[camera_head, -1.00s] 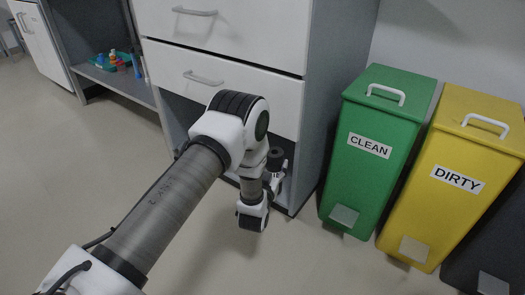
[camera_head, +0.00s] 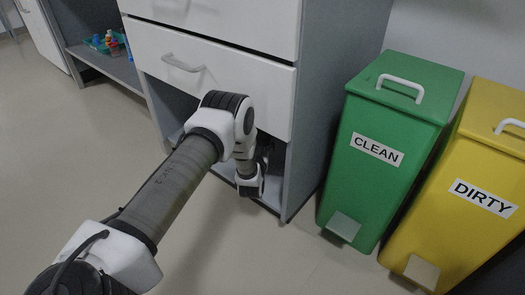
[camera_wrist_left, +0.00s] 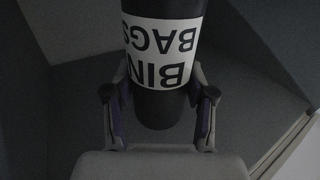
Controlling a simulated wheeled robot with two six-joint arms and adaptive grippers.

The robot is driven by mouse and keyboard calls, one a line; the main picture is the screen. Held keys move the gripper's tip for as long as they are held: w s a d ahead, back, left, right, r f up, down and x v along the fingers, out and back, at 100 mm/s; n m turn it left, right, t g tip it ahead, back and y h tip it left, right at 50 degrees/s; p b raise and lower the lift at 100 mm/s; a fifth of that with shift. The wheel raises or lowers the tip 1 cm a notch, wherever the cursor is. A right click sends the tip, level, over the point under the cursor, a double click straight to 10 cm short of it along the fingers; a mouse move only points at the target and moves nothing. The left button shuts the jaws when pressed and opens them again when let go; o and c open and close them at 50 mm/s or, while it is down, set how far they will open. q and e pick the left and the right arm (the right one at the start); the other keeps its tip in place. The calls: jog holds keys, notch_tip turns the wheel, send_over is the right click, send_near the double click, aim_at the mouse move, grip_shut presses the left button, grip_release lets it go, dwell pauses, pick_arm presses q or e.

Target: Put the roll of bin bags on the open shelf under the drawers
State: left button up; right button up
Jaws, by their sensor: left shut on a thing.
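In the left wrist view, the roll of bin bags (camera_wrist_left: 163,73) is a dark cylinder with a white label reading BIN BAGS. My left gripper (camera_wrist_left: 160,105) is shut on it, one finger on each side. In the head view, my left arm reaches into the open shelf (camera_head: 184,105) under the white drawers (camera_head: 210,70). The gripper and roll are mostly hidden there behind my arm and the lower drawer. Grey shelf walls surround the roll in the wrist view. I cannot tell whether the roll touches the shelf floor. My right gripper is not in view.
A green CLEAN bin (camera_head: 385,145) and a yellow DIRTY bin (camera_head: 470,190) stand right of the cabinet. The cabinet's grey side panel (camera_head: 335,80) bounds the shelf. A green tray of small items (camera_head: 107,43) sits on another shelf at left. The floor in front is clear.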

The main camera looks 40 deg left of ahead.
pick_arm(q)
notch_tip(320, 180, down, 3)
jog(key=shift+r+b, duration=0.1)
jog(key=shift+b, duration=0.45)
jog(key=shift+r, duration=0.2)
jog(key=shift+f, duration=0.1)
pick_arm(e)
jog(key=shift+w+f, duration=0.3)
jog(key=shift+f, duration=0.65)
pick_arm(q)
jog(key=o, duration=1.3)
